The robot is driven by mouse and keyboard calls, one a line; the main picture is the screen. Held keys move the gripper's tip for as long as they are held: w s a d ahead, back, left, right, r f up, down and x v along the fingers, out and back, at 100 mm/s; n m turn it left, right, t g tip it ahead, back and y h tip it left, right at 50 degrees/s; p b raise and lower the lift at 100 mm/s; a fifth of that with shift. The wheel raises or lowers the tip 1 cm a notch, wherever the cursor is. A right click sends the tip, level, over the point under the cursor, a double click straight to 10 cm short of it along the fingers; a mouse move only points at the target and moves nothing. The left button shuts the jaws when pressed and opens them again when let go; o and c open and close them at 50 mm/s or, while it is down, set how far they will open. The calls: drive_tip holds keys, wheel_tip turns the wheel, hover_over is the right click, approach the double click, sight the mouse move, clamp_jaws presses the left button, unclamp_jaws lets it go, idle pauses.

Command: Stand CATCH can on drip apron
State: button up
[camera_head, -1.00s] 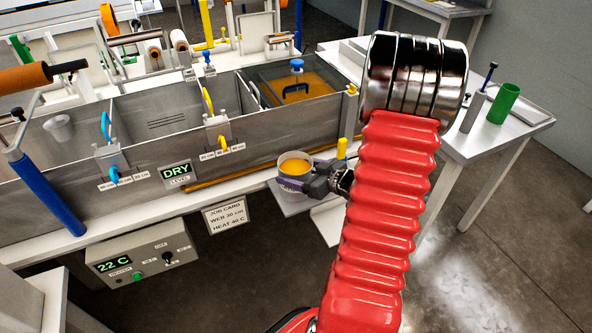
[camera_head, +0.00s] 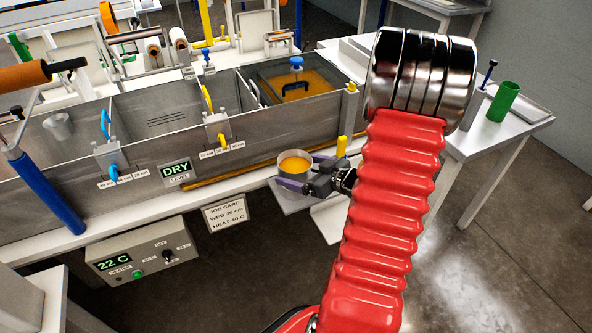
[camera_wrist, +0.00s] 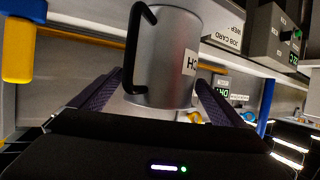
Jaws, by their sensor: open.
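The CATCH can (camera_head: 296,168) is a grey metal can with amber liquid in it, upright in front of the bath. It appears over the small pale drip apron (camera_head: 291,207) at the bench's front edge; its contact with the apron is hidden. My gripper (camera_head: 306,172) is open, to the right of the can, with its purple fingers apart around it.
The steel bath (camera_head: 150,150) runs behind, with a DRY level display (camera_head: 176,172). A yellow post (camera_head: 341,147) stands close behind my gripper. A job card (camera_head: 226,214) and a heater box (camera_head: 142,248) hang below the bench. A side table (camera_head: 480,140) holds a green cup (camera_head: 503,102).

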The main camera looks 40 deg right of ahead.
drive_tip(key=v, duration=1)
drive_tip(key=shift+s, duration=0.3)
drive_tip(key=shift+w+r, duration=0.1)
drive_tip(key=shift+r, duration=0.1)
drive_tip(key=w+r+h, duration=0.1)
drive_tip(key=w+r, duration=0.1)
drive_tip(key=w+d+r+g+h, duration=0.1)
drive_tip(key=w+r+h, duration=0.2)
drive_tip(key=w+r, duration=0.1)
drive_tip(key=shift+w+d+g+h, duration=0.2)
drive_tip(key=shift+w+g+h, duration=0.2)
drive_tip(key=w+a+r+m+g+h, duration=0.1)
drive_tip(key=a+r+m+g+h, duration=0.1)
drive_tip(key=a+r, duration=0.4)
drive_tip(key=s+a+r+g+y, duration=0.1)
drive_tip(key=s+a, duration=0.3)
drive_tip(key=a, duration=0.5)
drive_tip(key=s+a+g+y, duration=0.1)
drive_tip(key=s+a+y, duration=0.1)
drive_tip(key=s+a, duration=0.3)
drive_tip(key=s+a+r+g+y, duration=0.1)
drive_tip(key=s+a, duration=0.3)
drive_tip(key=a, duration=0.9)
drive_tip(key=shift+s+r+n+g+y, duration=0.3)
drive_tip(key=shift+n+g+y, duration=0.15)
drive_tip(key=shift+y, duration=0.25)
